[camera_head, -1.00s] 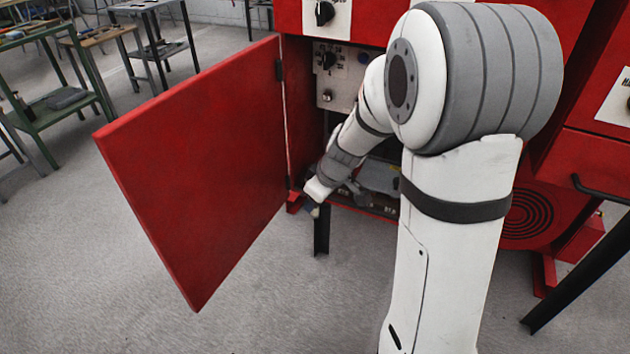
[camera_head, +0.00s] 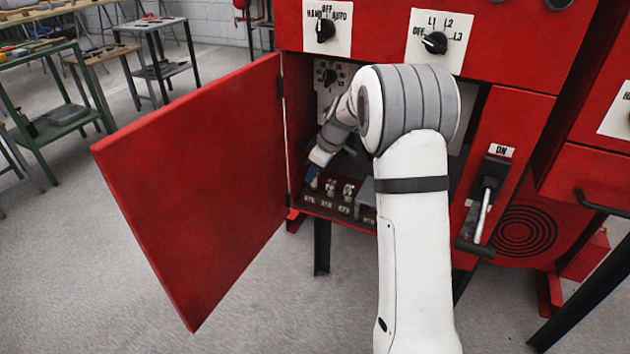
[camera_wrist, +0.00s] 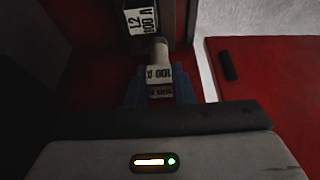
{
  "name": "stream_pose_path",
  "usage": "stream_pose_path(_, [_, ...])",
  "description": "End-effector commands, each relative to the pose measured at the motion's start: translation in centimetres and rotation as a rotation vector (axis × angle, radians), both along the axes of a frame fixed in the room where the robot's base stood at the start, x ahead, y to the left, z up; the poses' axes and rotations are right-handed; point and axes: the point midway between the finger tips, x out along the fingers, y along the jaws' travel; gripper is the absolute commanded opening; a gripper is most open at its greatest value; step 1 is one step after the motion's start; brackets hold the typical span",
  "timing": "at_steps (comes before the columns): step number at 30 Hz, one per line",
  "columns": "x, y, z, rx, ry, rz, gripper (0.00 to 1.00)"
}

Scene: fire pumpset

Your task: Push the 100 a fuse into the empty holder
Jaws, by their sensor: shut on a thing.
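My gripper (camera_wrist: 158,92) is shut on the 100 A fuse (camera_wrist: 159,74), its blue fingers on either side of it. The fuse has white 100 A labels and a pale metal end pointing away from me. Just beyond that end is a dark block (camera_wrist: 147,22) labelled L2 100 A; whether they touch is unclear. In the head view my gripper (camera_head: 312,178) is low inside the open red cabinet, at the left end of a row of fuse positions (camera_head: 338,190). The fuse cannot be made out there, and the empty holder cannot be clearly identified.
The open red door (camera_head: 195,190) stands left of my arm. Grey block (camera_head: 366,192) sits at the row's right. Selector knobs (camera_head: 435,42) are above, and an ON lever (camera_head: 482,215) is right of the opening. The floor in front is clear.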

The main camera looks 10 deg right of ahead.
Motion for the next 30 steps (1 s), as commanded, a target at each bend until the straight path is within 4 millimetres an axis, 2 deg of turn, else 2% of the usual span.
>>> stream_pose_path(6, [1.3, -0.4, -0.1, -0.001, 0.001, -0.001, 0.0])
stream_pose_path(9, [1.1, -0.3, -2.1, 0.0, 0.004, -0.001, 0.0])
stream_pose_path(13, [1.1, -0.3, -3.6, -0.001, 0.001, -0.001, 0.0])
stream_pose_path(24, [1.1, -0.4, -4.0, 0.0, 0.0, -0.001, 0.0])
stream_pose_path(25, [1.1, -0.4, -3.8, 0.0, 0.0, -0.001, 0.24])
stream_pose_path(30, [1.1, -0.4, -3.8, 0.0, 0.001, -0.002, 0.38])
